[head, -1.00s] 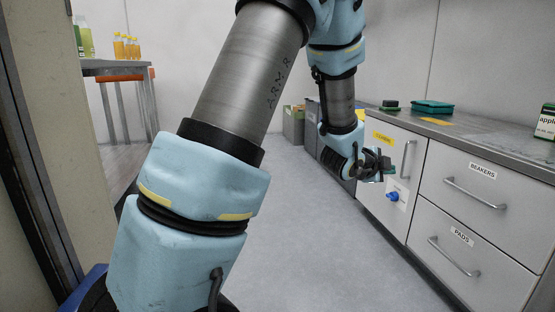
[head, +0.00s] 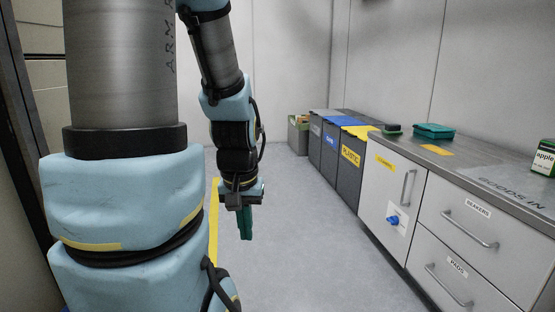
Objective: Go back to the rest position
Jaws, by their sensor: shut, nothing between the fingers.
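My gripper (head: 246,226) hangs at the end of my arm in the head view, left of the middle. Its green fingers point down and are shut, with nothing seen between them. It is in open air over the grey floor, apart from the counter and the bins. My large arm link fills the left side of the view and hides what lies behind it.
Bins (head: 349,165) line the back right. The floor (head: 300,230) between is clear.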

